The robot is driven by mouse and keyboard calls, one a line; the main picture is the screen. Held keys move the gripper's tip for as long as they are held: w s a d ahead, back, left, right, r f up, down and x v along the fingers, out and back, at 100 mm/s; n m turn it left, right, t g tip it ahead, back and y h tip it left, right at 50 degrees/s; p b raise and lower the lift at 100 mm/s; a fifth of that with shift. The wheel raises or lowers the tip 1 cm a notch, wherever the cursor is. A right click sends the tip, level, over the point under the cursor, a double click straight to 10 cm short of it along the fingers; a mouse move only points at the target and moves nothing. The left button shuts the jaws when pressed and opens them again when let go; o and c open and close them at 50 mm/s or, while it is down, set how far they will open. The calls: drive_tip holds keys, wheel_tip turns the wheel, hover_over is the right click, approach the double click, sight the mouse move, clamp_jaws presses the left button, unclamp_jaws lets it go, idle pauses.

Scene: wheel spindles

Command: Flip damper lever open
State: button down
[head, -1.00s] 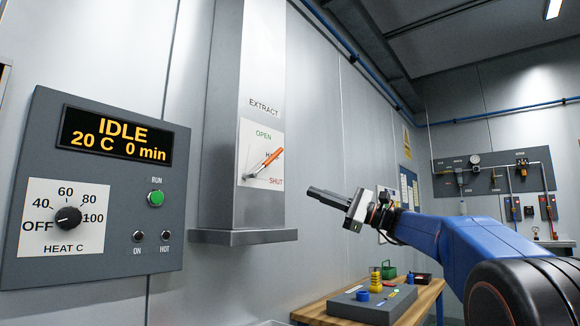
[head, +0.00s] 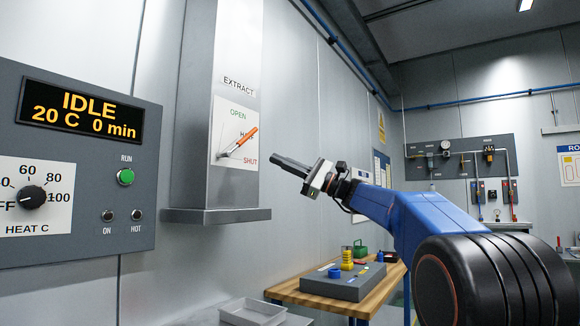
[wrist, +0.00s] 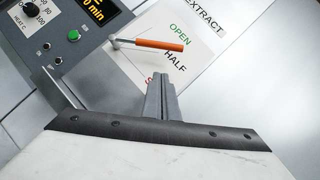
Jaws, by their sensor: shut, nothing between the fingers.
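The damper lever (head: 244,138) has an orange grip on a metal stem, mounted on a white label plate (head: 224,119) marked OPEN, HALF and SHUT. In the head view it slants up to the right and covers part of the word HALF. In the wrist view the lever (wrist: 158,44) lies across the plate between OPEN and HALF, beyond my fingers. My gripper (head: 275,158) is shut and empty, below and to the right of the grip. In the wrist view my gripper (wrist: 161,80) shows its fingers together, near the SHUT lettering, which they partly hide. A gap shows between fingers and lever.
The grey duct (head: 196,130) carries the plate and has a ledge (head: 215,215) at its foot. A control panel (head: 80,160) reading IDLE stands to the left. A wooden bench (head: 335,300) and a pale tray (head: 252,312) are below. Air right of the duct is clear.

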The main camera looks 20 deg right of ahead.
drive_tip(key=w+a+r, duration=0.1)
drive_tip(key=a+r, duration=0.3)
drive_tip(key=a, duration=0.2)
drive_tip(key=shift+r, duration=0.4)
drive_tip(key=shift+r, duration=0.1)
